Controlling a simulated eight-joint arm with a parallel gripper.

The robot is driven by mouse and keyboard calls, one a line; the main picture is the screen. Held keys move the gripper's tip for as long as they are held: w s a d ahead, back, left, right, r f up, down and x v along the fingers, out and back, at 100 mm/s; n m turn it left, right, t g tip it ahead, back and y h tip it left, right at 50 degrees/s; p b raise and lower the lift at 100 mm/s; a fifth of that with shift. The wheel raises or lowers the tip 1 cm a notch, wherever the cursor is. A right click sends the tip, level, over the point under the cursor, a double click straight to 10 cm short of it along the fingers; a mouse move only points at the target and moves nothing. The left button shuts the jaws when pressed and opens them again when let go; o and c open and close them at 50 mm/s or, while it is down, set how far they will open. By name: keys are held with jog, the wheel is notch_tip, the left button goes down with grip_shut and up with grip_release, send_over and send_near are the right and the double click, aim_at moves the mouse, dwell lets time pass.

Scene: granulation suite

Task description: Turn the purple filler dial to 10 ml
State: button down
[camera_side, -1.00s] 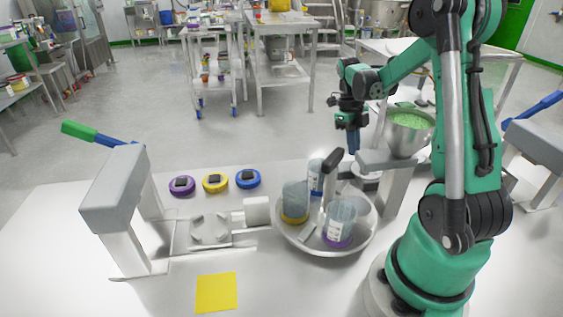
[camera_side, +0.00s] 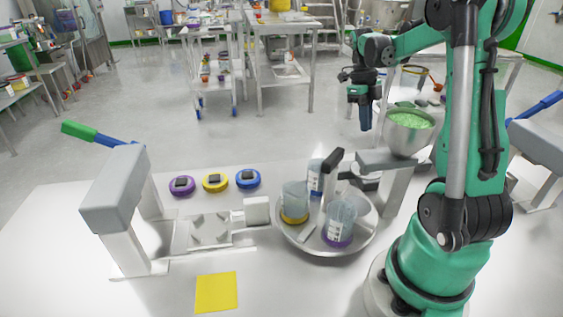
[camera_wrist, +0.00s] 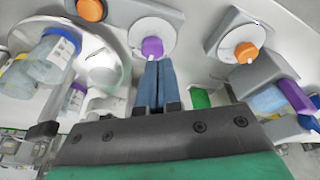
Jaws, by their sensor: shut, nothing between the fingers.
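The purple filler dial (camera_wrist: 152,47) is a small knob on a round white face (camera_wrist: 153,33) at the top centre of the wrist view. A small pale mark shows at its lower edge; I cannot read the scale or tell its setting. My gripper (camera_wrist: 158,65) is shut and empty, with its blue fingertips just below the dial in that picture. I cannot tell whether they touch it. The dial cannot be made out there.
A round tray (camera_side: 322,248) holds several vessels. Purple (camera_side: 182,186), yellow (camera_side: 215,183) and blue (camera_side: 248,179) caps lie on the table. A grey press-like stand (camera_side: 112,190) is at left.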

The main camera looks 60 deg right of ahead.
jog(key=shift+f, duration=3.35)
jog(key=shift+s+a, duration=0.15)
jog(key=shift+s, duration=0.05)
jog(key=shift+w+a, duration=0.2)
jog(key=shift+a, duration=0.45)
jog(key=shift+w, duration=0.2)
jog(key=shift+w+d, duration=0.1)
jog(key=shift+w, duration=0.15)
notch_tip(320, 180, up, 6)
